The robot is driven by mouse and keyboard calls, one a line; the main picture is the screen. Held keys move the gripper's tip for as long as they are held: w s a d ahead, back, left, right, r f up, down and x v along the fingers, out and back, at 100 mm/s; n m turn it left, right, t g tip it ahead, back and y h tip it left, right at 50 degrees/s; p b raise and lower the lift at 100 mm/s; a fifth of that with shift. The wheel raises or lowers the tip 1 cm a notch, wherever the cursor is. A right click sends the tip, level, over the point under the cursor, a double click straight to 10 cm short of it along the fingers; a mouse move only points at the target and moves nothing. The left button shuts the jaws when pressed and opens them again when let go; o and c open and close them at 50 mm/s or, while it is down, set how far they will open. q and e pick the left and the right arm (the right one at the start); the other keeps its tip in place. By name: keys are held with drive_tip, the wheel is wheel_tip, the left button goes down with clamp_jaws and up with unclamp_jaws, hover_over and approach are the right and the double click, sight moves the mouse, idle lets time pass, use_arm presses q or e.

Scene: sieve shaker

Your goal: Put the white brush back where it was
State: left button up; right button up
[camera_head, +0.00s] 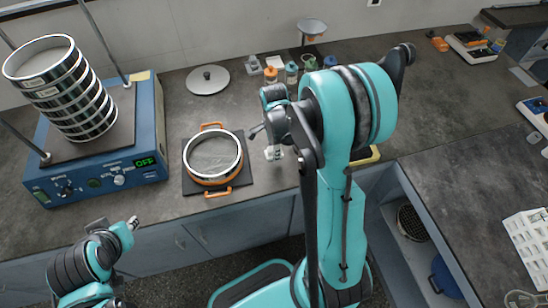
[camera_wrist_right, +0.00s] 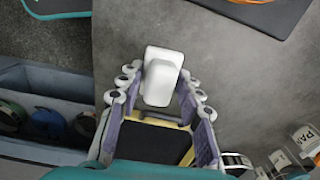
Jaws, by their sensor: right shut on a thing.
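The white brush (camera_wrist_right: 160,82) is between the fingertips of my right gripper (camera_wrist_right: 158,98), which is shut on it, in the right wrist view. In the head view my right gripper (camera_head: 270,135) is above the counter, just right of the round sieve, and a small white part of the brush (camera_head: 273,153) shows below it. The brush appears held above the counter; its bristles cannot be made out. My left gripper (camera_head: 132,223) is at the lower left, in front of the counter edge; its finger opening is too small to judge.
An orange-handled sieve (camera_head: 212,157) sits on a black mat. The blue shaker (camera_head: 104,178) carries a sieve stack (camera_head: 62,90). A round lid (camera_head: 208,80) and bottles (camera_head: 271,76) stand behind. A yellow-edged black item (camera_wrist_right: 150,142) lies below my right gripper.

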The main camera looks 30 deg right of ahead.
wheel_tip(320, 180, down, 3)
drive_tip(key=shift+f+b, duration=0.2)
drive_tip(key=shift+b, duration=0.55)
drive_tip(key=shift+f, duration=0.35)
drive_tip(key=o, duration=1.2)
drive_tip(key=shift+f, duration=0.1)
